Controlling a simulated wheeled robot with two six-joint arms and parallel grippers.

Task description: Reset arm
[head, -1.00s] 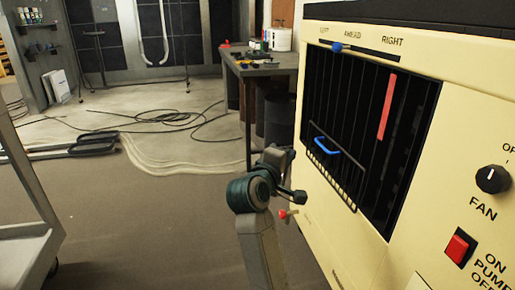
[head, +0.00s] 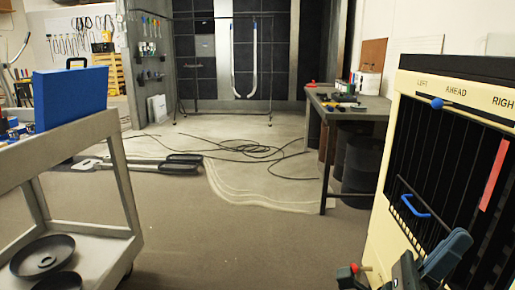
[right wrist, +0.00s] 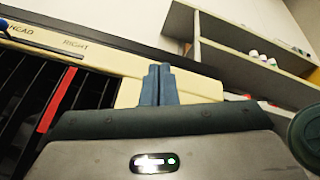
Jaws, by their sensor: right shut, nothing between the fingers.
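My right gripper (head: 452,246) is low at the right of the head view, in front of the cream cooler's louvre panel. Its blue-grey fingers point up and to the right. In the right wrist view the two fingers (right wrist: 159,84) stand side by side, pressed together, with nothing between them. Behind them is the cream cooler (right wrist: 125,95) with its dark louvres and red strip. Whether the gripper touches the cooler cannot be told. My left gripper is not in view.
The cream cooler (head: 393,160) with a blue-handled grille stands close at the right. A grey cart (head: 75,145) with a blue box (head: 70,98) and dark round pans stands at the left. A workbench (head: 345,108) is farther back. Open floor lies between, with black cables behind.

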